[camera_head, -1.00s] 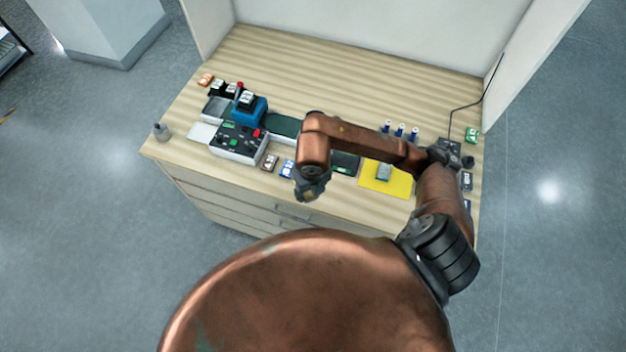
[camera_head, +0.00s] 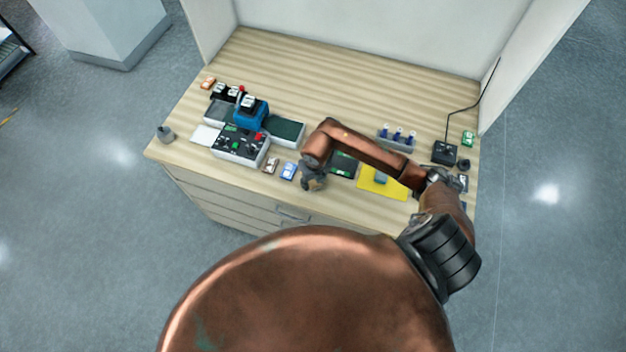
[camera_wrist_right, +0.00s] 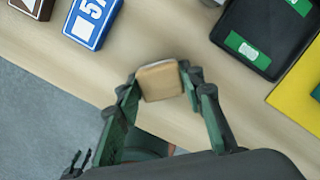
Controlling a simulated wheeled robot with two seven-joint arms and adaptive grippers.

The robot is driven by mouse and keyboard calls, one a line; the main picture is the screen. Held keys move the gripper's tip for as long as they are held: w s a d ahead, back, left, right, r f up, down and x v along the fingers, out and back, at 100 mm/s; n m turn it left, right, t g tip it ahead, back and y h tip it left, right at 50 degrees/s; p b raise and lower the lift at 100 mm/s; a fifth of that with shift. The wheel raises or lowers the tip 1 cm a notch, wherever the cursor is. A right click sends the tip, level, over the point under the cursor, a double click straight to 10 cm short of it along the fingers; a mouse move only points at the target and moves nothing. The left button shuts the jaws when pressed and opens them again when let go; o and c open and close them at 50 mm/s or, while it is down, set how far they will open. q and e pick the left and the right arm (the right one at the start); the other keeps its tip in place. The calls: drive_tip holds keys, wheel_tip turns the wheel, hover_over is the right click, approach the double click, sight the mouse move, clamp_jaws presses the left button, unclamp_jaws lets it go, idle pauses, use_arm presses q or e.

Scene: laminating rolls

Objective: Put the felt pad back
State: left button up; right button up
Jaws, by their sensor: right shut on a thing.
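My right gripper (camera_wrist_right: 160,84) is shut on a small tan, rounded-square pad (camera_wrist_right: 159,79), which looks like the felt pad, held between its fingertips in the right wrist view. In the head view my right gripper (camera_head: 312,185) is over the front edge of the bench, left of the black tray (camera_head: 343,163); the pad cannot be made out there. In the wrist view the black tray (camera_wrist_right: 240,22) with green labels lies to the upper right, apart from the pad. My left gripper is not in view.
A blue numbered block (camera_wrist_right: 91,22) and a brown one (camera_wrist_right: 33,7) lie left of the gripper. A yellow mat (camera_head: 371,190) with a grey item is right of the tray. A blue machine (camera_head: 252,117) and control box (camera_head: 240,146) stand left. The bench's back is clear.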

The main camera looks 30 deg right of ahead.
sight(314, 185)
drive_tip(key=shift+f, duration=0.1)
drive_tip(key=shift+f, duration=0.15)
drive_tip(key=o, duration=1.1)
drive_tip(key=shift+r, duration=0.2)
drive_tip(key=shift+r, duration=0.35)
wheel_tip(314, 185, up, 11)
drive_tip(key=s+b, duration=0.1)
drive_tip(key=b, duration=0.1)
drive_tip(key=shift+s+a+r, duration=0.15)
drive_tip(key=shift+s, duration=0.05)
